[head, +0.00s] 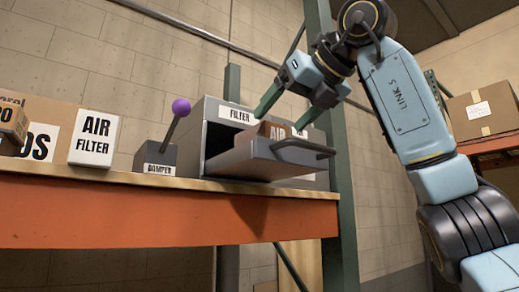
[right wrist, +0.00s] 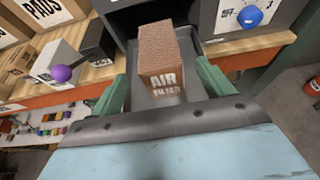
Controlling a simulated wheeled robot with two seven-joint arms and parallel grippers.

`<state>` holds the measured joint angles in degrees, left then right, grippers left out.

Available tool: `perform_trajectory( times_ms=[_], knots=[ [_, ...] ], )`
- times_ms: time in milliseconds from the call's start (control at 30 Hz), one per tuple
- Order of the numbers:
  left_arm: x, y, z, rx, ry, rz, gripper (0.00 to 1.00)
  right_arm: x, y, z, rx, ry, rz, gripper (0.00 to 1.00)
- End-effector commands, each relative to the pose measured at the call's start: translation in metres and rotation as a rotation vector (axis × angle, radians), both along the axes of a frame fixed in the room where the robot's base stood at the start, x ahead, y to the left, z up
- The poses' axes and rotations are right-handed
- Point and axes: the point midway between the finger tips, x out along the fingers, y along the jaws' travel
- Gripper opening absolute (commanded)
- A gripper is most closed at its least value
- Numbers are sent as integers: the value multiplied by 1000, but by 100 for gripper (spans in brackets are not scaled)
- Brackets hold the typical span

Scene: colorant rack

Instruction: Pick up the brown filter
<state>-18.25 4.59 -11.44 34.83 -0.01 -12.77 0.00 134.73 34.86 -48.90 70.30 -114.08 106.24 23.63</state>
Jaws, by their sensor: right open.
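The brown filter (right wrist: 162,58) is a brown box marked AIR FILTER, standing in the pulled-out grey drawer (right wrist: 196,92). In the head view only the top part of the brown filter (head: 265,129) shows above the drawer front (head: 262,155). My right gripper (head: 286,110) is open and empty above the drawer, pointing down. In the right wrist view its green fingers (right wrist: 162,76) lie to the left and right of the brown filter; I cannot tell whether they touch it. My left gripper is not in view.
The drawer's dark handle (head: 302,148) juts out at the front. A white air filter (head: 95,138) and a damper lever with a purple knob (head: 181,107) stand left on the orange-fronted shelf (head: 120,214). A green rack post (head: 338,130) rises close to the right of the drawer.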

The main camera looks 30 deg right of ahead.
Motion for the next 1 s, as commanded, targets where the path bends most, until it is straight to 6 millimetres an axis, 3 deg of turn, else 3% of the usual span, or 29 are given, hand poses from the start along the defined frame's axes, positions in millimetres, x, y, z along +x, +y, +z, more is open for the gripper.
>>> perform_trajectory(
  times_ms=[133,400,600,867,1000],
  knots=[
    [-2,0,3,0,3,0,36,17,1,-7,0,1,0,80],
    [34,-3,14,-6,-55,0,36,42,3,-17,-1,3,0,80],
    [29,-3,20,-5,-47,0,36,64,5,-28,0,1,0,80],
    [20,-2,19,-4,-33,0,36,67,5,-30,1,-2,1,80],
    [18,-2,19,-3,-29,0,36,67,5,-30,0,-1,1,64]
  ],
)
